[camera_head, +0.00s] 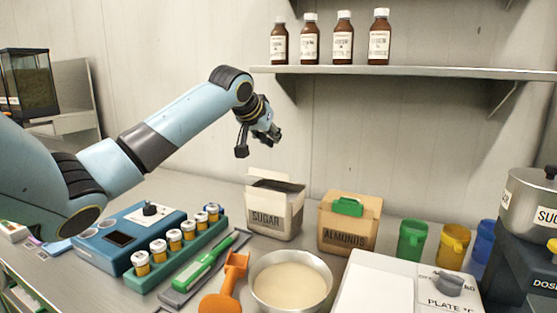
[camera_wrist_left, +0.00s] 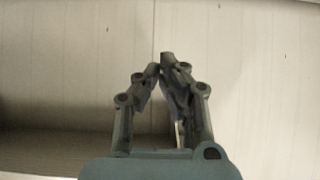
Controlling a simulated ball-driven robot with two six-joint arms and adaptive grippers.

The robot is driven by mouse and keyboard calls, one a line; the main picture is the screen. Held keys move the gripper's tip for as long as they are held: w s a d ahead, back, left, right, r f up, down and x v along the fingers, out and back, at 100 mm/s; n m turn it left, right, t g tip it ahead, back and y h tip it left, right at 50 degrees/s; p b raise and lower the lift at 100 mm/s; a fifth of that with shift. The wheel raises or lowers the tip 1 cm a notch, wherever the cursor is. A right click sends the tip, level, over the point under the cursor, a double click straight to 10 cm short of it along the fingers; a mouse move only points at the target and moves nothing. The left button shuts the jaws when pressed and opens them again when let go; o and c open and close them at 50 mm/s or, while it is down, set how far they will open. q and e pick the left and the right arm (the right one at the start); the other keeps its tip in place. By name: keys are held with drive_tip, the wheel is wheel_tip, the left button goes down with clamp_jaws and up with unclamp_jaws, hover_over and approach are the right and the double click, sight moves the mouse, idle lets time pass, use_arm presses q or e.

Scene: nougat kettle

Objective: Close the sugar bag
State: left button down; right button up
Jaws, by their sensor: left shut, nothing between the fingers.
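The sugar bag (camera_head: 272,212) is a white carton-like bag labelled SUGAR, standing upright on the counter in the head view. Its top is open, with flaps raised and a dark inside showing. My left gripper (camera_head: 262,148) is above the bag and a little to its left, apart from it. In the left wrist view the left gripper (camera_wrist_left: 163,62) has its fingertips together with nothing between them, against the pale wall. My right gripper is in neither view.
The almonds bag (camera_head: 346,235) with a green clip (camera_head: 348,206) stands right of the sugar bag. A bowl of pale liquid (camera_head: 290,285), an orange scoop (camera_head: 226,283) and a rack of small jars (camera_head: 180,250) are in front. A shelf (camera_head: 430,71) with brown bottles is above.

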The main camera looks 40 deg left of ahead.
sight(277, 176)
use_arm(q)
drive_tip(key=x, duration=0.6)
drive_tip(key=shift+a, duration=0.1)
drive_tip(key=f, duration=0.1)
drive_tip(key=f+p, duration=0.1)
drive_tip(key=f, duration=0.1)
drive_tip(key=shift+s, duration=0.4)
drive_tip(key=shift+s+f, duration=0.25)
drive_tip(key=shift+f, duration=0.3)
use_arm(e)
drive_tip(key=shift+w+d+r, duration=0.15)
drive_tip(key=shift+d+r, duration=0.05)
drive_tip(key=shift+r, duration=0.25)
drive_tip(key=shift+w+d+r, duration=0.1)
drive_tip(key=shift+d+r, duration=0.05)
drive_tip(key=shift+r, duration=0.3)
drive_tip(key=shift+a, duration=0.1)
